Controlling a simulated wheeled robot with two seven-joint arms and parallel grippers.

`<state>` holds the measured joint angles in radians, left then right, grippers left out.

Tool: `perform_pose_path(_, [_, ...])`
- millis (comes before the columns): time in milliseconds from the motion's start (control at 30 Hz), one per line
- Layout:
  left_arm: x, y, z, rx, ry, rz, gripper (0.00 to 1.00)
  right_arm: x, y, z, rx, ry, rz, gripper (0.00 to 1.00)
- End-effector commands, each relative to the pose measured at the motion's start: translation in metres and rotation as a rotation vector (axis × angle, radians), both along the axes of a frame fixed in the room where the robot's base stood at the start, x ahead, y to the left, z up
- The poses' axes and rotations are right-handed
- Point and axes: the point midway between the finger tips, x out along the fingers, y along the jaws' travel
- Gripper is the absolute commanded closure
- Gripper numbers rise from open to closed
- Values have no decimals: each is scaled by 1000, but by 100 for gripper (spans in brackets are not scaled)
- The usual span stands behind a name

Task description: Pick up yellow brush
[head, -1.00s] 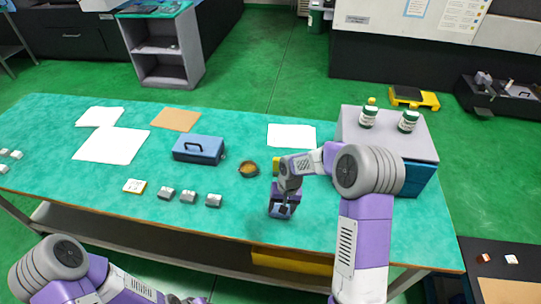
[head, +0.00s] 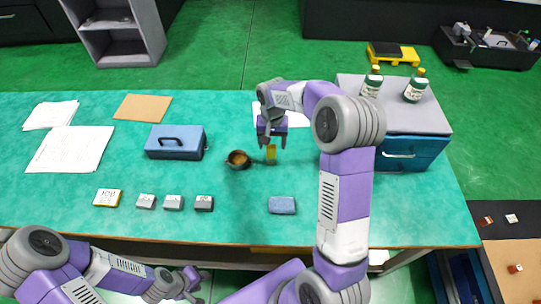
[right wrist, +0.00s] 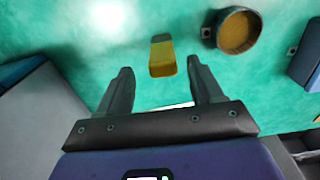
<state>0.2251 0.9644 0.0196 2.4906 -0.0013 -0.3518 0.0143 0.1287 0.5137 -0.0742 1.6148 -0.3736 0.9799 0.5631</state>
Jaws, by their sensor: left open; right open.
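The yellow brush (head: 271,153) is a small yellow block-like piece on the green table, just right of a round brown bowl. My left gripper (head: 203,281) is open and empty, low in front of the table's front edge.
The brown bowl (head: 238,160) stands close left of the brush. A blue toolbox (head: 176,142), several small blocks, papers and a blue pad (head: 282,205) lie around. A grey-topped drawer unit (head: 419,119) with two green bottles stands at right. The front middle table is mostly clear.

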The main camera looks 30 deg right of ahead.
Motion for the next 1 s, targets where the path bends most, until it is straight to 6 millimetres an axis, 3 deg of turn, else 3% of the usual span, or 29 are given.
perform_pose_path(400, [0, 0, -17, 0, 0, 0, 57, 2, 2, -53, 1, 1, 0, 34])
perform_pose_path(667, [0, 0, -16, 0, 0, 0, 57, 3, 2, -54, 0, -1, 0, 36])
perform_pose_path(1000, [0, 0, -16, 0, 0, 0, 57, 3, 2, -54, 0, -1, 0, 88])
